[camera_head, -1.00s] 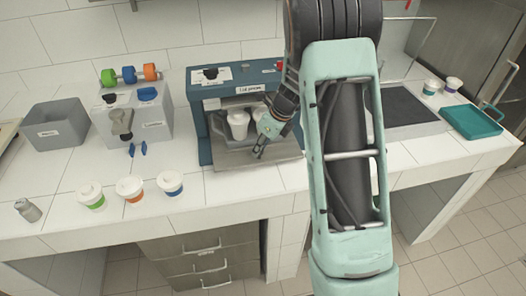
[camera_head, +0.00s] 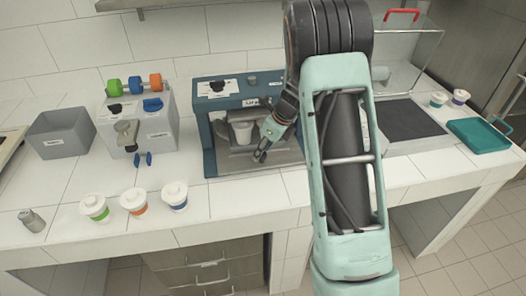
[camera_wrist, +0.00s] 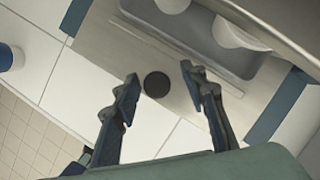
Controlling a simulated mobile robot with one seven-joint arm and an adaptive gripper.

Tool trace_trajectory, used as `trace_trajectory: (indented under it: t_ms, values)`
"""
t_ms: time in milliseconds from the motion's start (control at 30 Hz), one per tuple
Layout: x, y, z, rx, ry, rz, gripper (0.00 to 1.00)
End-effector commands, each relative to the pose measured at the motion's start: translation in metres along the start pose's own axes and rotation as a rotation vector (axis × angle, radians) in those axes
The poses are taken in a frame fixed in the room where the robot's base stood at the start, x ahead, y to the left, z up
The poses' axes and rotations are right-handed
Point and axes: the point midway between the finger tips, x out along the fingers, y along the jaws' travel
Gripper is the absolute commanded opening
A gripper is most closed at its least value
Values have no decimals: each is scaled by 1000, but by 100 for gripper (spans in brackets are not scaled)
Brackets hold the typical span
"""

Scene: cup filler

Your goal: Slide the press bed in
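The blue lid press (camera_head: 226,85) stands against the back wall. Its grey press bed (camera_wrist: 207,54) carries white cups and lies under the press's upper part. In the head view one white cup (camera_head: 243,132) shows inside the press frame. My gripper (camera_head: 262,153) is at the press's front right; its fingers are apart and empty. In the wrist view my gripper (camera_wrist: 161,77) points at the press's metal base plate (camera_wrist: 112,50), with a round black spot or knob (camera_wrist: 157,84) between the fingertips. I cannot tell whether the fingers touch the bed.
Three lidded cups (camera_head: 134,202) stand along the front counter. A grey dispenser (camera_head: 139,128) and a grey bin (camera_head: 60,135) are to the left. A black mat (camera_head: 409,118) and a teal tray (camera_head: 478,135) lie to the right. The counter before the press is clear.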

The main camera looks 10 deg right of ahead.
Motion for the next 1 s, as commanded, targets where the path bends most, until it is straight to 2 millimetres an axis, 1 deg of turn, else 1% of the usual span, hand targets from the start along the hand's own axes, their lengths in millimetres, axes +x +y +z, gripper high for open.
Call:
trace_trajectory:
  t_ms: [233, 367, 467, 700, 800, 900, 1000]
  values:
    - [0, 2, -2, 1, 4, 4, 41]
    - [-7, 1, -2, 1, 3, 4, 41]
    - [-22, 1, -1, 1, 1, 3, 41]
    - [-73, 1, -1, 1, 1, 1, 41]
    - [-92, 1, -1, -1, 1, 2, 41]
    - [-106, 1, -1, 1, 1, 2, 41]
    - [-115, 0, -1, 0, 2, 2, 41]
